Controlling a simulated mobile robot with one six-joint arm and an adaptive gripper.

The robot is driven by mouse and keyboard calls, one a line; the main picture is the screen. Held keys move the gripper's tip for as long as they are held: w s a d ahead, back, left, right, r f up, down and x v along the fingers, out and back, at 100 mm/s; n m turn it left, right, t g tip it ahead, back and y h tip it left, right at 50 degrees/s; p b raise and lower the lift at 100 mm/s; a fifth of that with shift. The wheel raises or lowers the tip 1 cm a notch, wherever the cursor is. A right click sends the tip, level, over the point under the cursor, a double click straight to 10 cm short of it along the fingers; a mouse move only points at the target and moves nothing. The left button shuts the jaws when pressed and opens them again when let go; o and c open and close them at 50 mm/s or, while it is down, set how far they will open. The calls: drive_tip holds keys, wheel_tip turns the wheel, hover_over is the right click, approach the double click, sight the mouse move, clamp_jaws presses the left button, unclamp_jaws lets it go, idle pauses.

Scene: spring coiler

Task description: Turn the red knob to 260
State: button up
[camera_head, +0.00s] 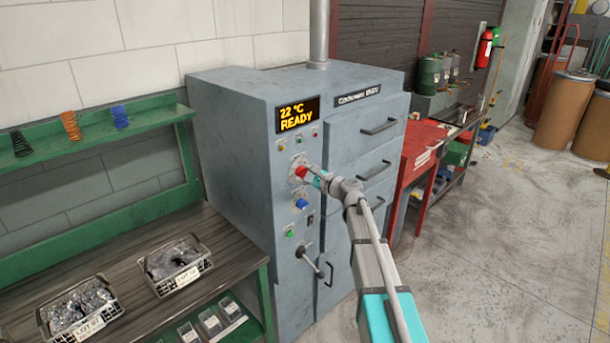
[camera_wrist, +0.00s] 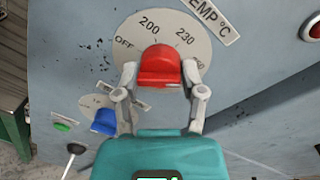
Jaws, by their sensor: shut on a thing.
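The red knob (camera_head: 301,171) is on the front panel of the grey oven cabinet (camera_head: 236,150), below its display. In the wrist view the red knob (camera_wrist: 160,66) sits on a round pale dial (camera_wrist: 140,32) marked OFF, 200 and 230. A further mark at the right, ending in "60", is partly hidden by a finger. My gripper (camera_wrist: 160,72) has one finger on each side of the knob and is shut on it. My gripper also shows at the knob in the head view (camera_head: 314,177). I cannot tell exactly which mark the knob points to.
The display (camera_head: 298,114) reads 22 °C READY. A blue knob (camera_head: 302,203), a green button (camera_head: 290,234) and a lever (camera_head: 309,261) are below the red knob. Drawer handles (camera_head: 378,127) stick out to the right.

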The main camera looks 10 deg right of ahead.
drive_tip(key=o, duration=1.1)
drive_tip(key=shift+w, duration=0.1)
drive_tip(key=shift+n, duration=0.3)
